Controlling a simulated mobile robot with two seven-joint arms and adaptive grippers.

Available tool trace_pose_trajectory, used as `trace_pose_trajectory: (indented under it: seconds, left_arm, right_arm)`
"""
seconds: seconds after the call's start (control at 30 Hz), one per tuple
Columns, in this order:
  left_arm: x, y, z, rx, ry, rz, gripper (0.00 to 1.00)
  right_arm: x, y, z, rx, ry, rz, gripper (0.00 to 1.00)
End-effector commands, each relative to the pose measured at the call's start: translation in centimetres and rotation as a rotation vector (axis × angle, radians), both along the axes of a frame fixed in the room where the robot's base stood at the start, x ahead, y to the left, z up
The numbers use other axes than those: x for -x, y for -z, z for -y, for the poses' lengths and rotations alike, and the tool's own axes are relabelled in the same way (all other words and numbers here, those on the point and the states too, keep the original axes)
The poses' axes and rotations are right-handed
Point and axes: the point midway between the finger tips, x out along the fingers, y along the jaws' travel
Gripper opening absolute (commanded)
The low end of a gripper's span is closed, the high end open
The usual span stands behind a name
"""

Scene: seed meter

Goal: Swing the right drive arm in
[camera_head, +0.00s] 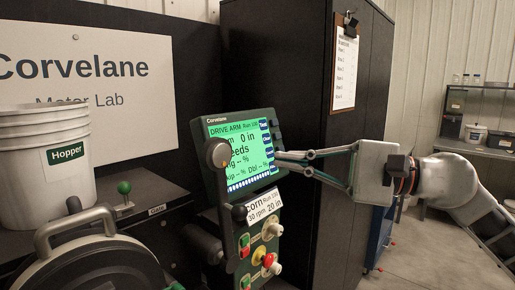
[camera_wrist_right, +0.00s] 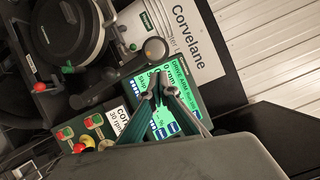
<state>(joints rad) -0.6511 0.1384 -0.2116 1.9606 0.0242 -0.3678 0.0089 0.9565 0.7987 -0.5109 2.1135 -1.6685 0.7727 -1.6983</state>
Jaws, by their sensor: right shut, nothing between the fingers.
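A dark drive arm (camera_head: 224,188) with a round brown knob (camera_head: 217,153) at its upper end stands in front of the left part of the monitor (camera_head: 240,150). In the right wrist view the drive arm (camera_wrist_right: 118,74) slants from a dark cylinder up to its knob (camera_wrist_right: 155,47). The monitor's lit green screen reads DRIVE ARM. My right gripper (camera_head: 280,159) comes in from the right, fingers together and empty, with its tips at the monitor's right edge, apart from the knob. In the right wrist view its tips (camera_wrist_right: 157,83) overlap the screen. My left gripper is not in view.
A control panel (camera_head: 259,240) with several coloured buttons hangs below the monitor. A white hopper bucket (camera_head: 40,150), a grey round housing (camera_head: 90,262) and a green-knobbed lever (camera_head: 124,188) are at left. A tall black cabinet (camera_head: 290,60) stands behind the monitor.

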Motion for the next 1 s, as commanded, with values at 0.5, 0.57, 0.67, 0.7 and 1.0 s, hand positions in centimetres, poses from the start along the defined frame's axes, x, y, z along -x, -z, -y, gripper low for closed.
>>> trace_pose_trajectory:
  seconds: [0.5,0.57,0.67,0.7,1.0]
  left_arm:
    - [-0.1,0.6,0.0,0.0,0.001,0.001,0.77]
    - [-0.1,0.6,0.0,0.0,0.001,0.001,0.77]
    - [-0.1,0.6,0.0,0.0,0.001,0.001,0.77]
    - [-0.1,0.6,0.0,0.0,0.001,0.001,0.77]
    - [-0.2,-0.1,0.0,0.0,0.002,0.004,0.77]
  right_arm:
    - [-0.9,-3.3,2.9,0.31,0.147,0.388,0.0]
    - [-0.9,-3.3,2.9,0.31,0.147,0.389,0.0]
    - [-0.9,-3.3,2.9,0.309,0.146,0.387,0.0]
    - [-0.9,-3.3,2.9,0.309,0.146,0.387,0.0]
    - [-1.8,-3.4,1.2,0.305,0.143,0.388,0.0]
